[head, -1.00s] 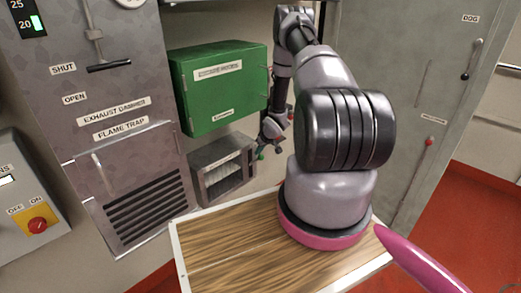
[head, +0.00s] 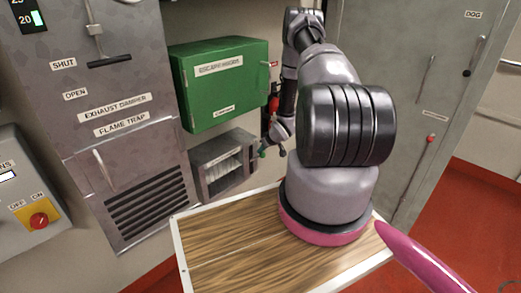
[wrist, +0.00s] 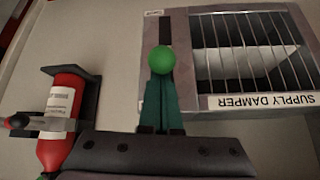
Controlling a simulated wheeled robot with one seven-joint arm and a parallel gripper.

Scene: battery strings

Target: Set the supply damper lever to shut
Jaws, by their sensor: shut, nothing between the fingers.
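The supply damper (head: 224,163) is a grey box with a barred opening, low on the wall under the green cabinet. It shows upside down in the wrist view (wrist: 250,101), with its name label and a dark slot beside the bars. A round green knob (wrist: 161,59), seemingly the damper lever's end, is in front of the slot; a small green ball (head: 262,153) also shows in the head view. My gripper (wrist: 162,82) is shut and empty, its teal fingertips right at the knob in the picture. I cannot tell whether they touch it. The lever's shaft is hidden.
A red fire extinguisher (wrist: 63,118) hangs in a bracket beside my gripper. The green cabinet (head: 220,85) is above the damper. An exhaust damper panel (head: 110,130) with its own lever (head: 109,61) stands left. A wood-topped table (head: 230,240) is in front.

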